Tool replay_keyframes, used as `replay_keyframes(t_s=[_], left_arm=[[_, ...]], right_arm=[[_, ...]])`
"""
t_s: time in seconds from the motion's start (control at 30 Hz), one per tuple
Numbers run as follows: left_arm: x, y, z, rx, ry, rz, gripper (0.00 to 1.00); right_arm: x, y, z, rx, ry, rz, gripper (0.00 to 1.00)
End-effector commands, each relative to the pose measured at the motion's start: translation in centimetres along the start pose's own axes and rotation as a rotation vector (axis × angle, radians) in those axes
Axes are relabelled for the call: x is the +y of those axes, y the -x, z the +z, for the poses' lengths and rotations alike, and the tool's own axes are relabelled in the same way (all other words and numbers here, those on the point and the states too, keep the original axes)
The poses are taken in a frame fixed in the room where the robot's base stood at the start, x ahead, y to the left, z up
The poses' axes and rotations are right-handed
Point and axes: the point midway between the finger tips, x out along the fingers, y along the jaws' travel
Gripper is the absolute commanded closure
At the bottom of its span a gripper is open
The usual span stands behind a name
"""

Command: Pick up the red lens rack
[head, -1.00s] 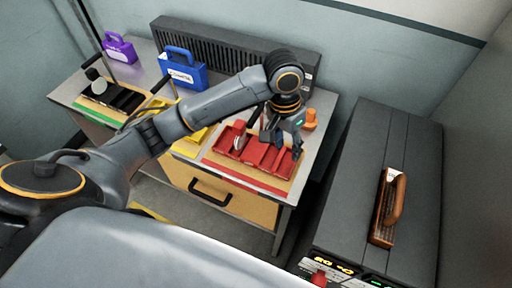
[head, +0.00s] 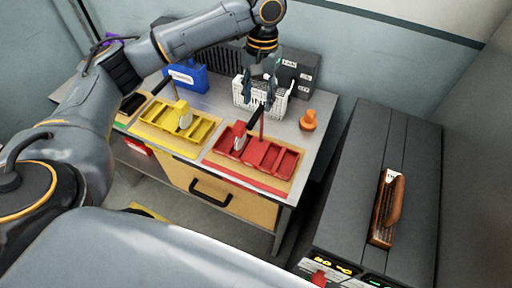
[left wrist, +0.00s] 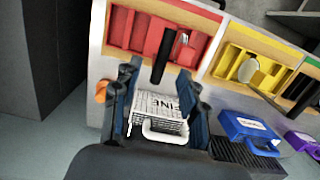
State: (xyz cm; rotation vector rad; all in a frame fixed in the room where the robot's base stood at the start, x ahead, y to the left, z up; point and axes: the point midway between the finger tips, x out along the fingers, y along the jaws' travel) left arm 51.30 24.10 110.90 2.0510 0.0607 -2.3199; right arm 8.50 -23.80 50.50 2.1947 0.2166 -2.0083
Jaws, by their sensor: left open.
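The red lens rack (head: 270,158) sits on a board with a red front edge at the table's front right. It has several compartments and an upright post with a black handle; a white, lens-like piece stands in its left part. In the left wrist view the red rack (left wrist: 122,28) is at the top, its black handle (left wrist: 162,58) pointing towards my gripper. My left gripper (head: 258,98) is open and empty, above and behind the rack, in front of a white basket. In the left wrist view its fingers (left wrist: 158,84) frame the basket. My right gripper is not in view.
The white basket (head: 281,105) stands behind the rack. A yellow rack (head: 170,124) is to the left, a blue case (head: 187,78) behind it. An orange object (head: 308,121) stands at the right table edge. A dark cabinet (head: 350,165) stands further right.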

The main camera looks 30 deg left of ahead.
Motion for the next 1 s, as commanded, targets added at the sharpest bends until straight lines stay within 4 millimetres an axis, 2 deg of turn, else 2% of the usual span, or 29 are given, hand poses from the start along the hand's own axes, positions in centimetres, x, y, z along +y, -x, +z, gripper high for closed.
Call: replay_keyframes(t_s=[0.27,0.43,0.6,0.83,0.87,1.0], left_arm=[[-0.1,-2.2,0.1,-0.002,-0.002,-0.001,0.57],[-0.5,-4.7,0.1,-0.003,0.0,-0.002,0.57],[-0.4,-6.6,0.0,0.0,-0.001,-0.001,0.57],[-0.4,-6.9,0.0,0.002,-0.002,-0.001,0.57],[-0.4,-6.9,0.0,0.002,-0.002,-0.001,0.59],[-0.4,-6.8,0.0,0.002,-0.003,-0.001,0.87]], right_arm=[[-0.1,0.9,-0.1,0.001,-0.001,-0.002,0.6],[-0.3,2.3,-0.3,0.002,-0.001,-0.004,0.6],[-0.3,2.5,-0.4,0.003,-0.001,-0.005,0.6],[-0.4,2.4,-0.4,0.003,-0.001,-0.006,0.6],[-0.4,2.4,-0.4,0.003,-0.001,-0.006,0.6],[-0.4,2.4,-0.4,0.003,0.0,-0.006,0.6]])
